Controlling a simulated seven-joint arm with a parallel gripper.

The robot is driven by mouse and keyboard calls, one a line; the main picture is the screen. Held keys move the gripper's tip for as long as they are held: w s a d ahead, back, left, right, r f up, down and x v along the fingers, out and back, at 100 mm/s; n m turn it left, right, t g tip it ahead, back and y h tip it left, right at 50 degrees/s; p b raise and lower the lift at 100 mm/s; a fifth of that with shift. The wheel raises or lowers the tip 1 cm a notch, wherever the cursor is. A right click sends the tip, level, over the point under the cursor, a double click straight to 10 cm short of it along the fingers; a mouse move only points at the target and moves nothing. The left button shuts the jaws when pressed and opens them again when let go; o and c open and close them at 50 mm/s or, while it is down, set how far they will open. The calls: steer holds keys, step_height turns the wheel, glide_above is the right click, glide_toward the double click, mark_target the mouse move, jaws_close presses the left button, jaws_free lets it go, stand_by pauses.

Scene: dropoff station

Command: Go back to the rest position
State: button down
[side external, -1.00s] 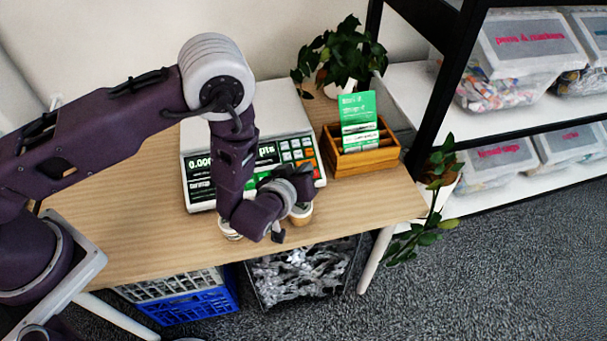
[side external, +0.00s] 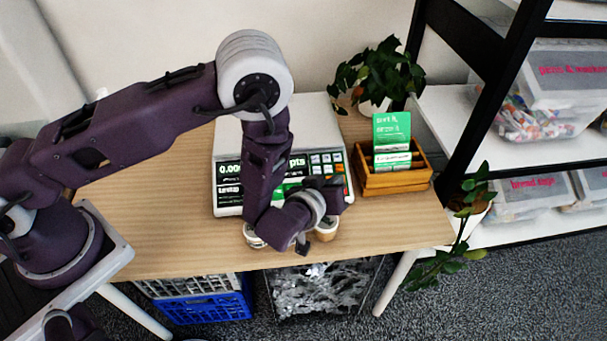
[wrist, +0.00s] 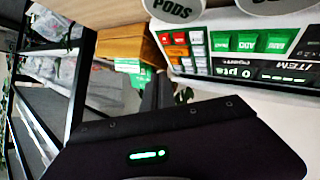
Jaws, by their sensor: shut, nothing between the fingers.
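My gripper (side external: 333,190) is at the end of my bent arm, low over the front of the table, just before the scale. It is shut and empty. In the wrist view its dark fingers (wrist: 157,92) stand together. Two small cups are by my wrist in the side view: one at the left (side external: 255,237), partly hidden by my arm, and one at the right (side external: 326,230), just below the gripper. The wrist view shows two white lids marked PODS, one left (wrist: 174,8) and one right (wrist: 278,5). Contact with the cups cannot be told.
A scale (side external: 228,140) with a lit display stands behind my arm. A wooden box (side external: 395,184) with green cards (side external: 392,135) is to its right, near a potted plant (side external: 385,75). A black-framed shelf (side external: 480,110) stands at right. The left tabletop (side external: 165,240) is clear.

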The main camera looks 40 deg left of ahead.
steer(key=s+a+r+m+g+h, duration=0.1)
steer(key=s+r+g+h, duration=0.1)
steer(key=r, duration=0.9)
steer(key=s+a+r+m+g+h, duration=0.1)
steer(key=a+r+h, duration=0.1)
steer(key=r, duration=0.9)
steer(key=s+a+r+m+g, duration=0.2)
steer(key=s+a+r, duration=0.4)
steer(key=s, duration=0.5)
steer(key=s+a+m+g+y, duration=0.1)
steer(key=s+a, duration=0.2)
steer(key=s, duration=0.5)
steer(key=s+a+r+m+y, duration=0.1)
steer(key=s+a, duration=0.2)
steer(key=s, duration=0.5)
steer(key=shift+s+a+r+m+g, duration=0.2)
steer(key=shift+m+g, duration=0.1)
steer(key=shift+g, duration=0.1)
